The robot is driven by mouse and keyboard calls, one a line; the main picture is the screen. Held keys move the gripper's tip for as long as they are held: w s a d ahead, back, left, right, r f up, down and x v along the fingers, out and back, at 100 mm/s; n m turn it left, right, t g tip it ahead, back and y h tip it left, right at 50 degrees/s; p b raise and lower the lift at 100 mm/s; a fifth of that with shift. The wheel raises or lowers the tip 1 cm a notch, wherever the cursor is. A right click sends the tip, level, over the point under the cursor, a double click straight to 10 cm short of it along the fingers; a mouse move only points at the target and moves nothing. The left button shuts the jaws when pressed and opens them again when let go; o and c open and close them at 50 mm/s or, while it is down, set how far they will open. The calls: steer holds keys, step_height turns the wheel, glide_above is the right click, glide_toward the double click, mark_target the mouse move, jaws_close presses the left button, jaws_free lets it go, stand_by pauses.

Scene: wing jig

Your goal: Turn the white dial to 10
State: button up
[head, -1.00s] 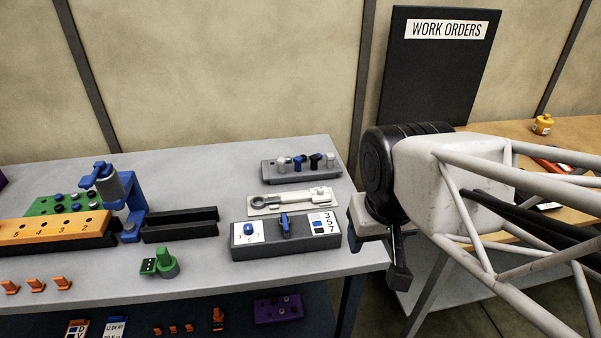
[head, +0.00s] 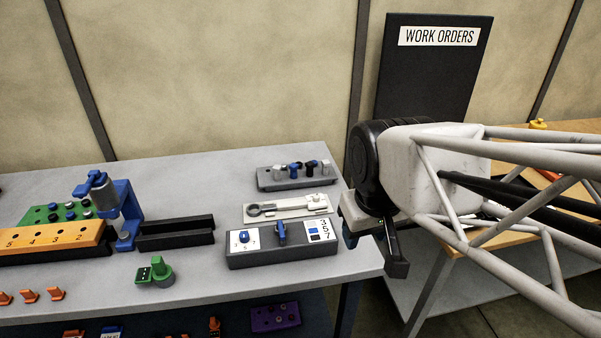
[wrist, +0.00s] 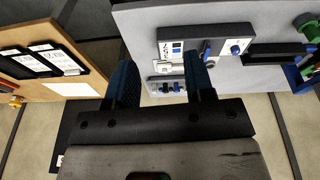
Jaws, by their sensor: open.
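No dial clearly marked 10 can be made out. A white plate with a pale wrench-like part and a grey ring (head: 262,209) lies on the bench behind a grey box. The grey box (head: 290,258) has a white panel with a small blue knob (head: 244,237), a larger blue lever (head: 281,232) and a panel reading 3 5 7. A grey rack (head: 290,181) behind holds white, blue and black knobs. My gripper (head: 375,248) is open and empty at the bench's right edge, right of the box. In the wrist view its two fingers (wrist: 160,75) are apart, with the bench beyond.
A green block with a knob (head: 155,272), black rails (head: 175,233), a blue clamp stand (head: 125,213) and an orange numbered block (head: 52,238) stand further left. A work orders board (head: 432,75) is behind my arm. The front middle of the bench is fairly clear.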

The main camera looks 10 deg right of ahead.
steer(key=w+n, duration=0.6)
steer(key=w, duration=0.6)
steer(key=n+g, duration=0.3)
steer(key=n, duration=1.1)
glide_toward(316, 195)
steer(key=shift+s+d+f, duration=0.1)
steer(key=shift+s+f, duration=0.3)
steer(key=shift+s, duration=0.25)
steer(key=shift+w+f, duration=0.35)
steer(key=shift+f, duration=0.15)
steer(key=shift+f, duration=3.75)
steer(key=shift+c, duration=0.2)
